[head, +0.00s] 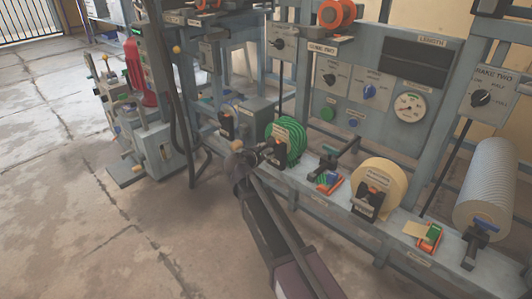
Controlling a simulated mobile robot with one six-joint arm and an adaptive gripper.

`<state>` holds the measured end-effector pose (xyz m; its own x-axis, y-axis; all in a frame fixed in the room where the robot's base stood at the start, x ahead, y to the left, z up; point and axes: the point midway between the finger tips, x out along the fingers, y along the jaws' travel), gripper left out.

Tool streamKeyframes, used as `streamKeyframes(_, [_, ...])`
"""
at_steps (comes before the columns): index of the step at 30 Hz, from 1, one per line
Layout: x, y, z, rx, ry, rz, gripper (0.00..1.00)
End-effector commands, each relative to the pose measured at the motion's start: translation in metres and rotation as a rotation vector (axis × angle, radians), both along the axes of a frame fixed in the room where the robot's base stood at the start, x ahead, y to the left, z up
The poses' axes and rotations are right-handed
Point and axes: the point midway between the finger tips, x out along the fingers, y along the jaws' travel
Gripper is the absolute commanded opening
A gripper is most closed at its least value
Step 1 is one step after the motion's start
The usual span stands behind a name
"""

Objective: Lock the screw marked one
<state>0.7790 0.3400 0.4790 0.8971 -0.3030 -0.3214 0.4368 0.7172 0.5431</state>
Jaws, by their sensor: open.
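My gripper (241,166) is at the front edge of the bench, left of the green coil (286,142); it is open, and its fingers are small and dark here. I see no readable mark "one" on any screw. Dark fittings that may carry screws stand along the bench: one at the left (227,126), one in front of the green coil (277,152), one in front of the cream roll (367,206) and one by the grey roll (480,236). My gripper overlaps the area beside the green coil's fitting; I cannot tell whether they touch.
A cream roll (382,182) and a grey ribbed roll (488,187) stand on the bench (335,212). Above is a panel with dials and a gauge (409,108). A separate machine with a red cylinder (138,72) stands left. The floor (70,215) at the left is clear.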

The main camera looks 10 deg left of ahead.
Motion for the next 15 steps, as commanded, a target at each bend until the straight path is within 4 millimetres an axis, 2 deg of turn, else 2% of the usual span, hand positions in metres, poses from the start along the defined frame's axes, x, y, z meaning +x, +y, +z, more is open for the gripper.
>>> streamKeyframes(5, [-0.0002, 0.0, 0.0001, 0.0, 0.0, 0.0, 0.57])
streamKeyframes(9, [-0.0002, 0.0, 0.0001, 0.0, 0.0, 0.0, 0.16])
streamKeyframes(11, [-0.0001, 0.0001, 0.0002, 0.0, 0.0, 0.0, 0.0])
streamKeyframes(15, [0.0, 0.0002, 0.0001, 0.0, -0.001, 0.001, 0.0])
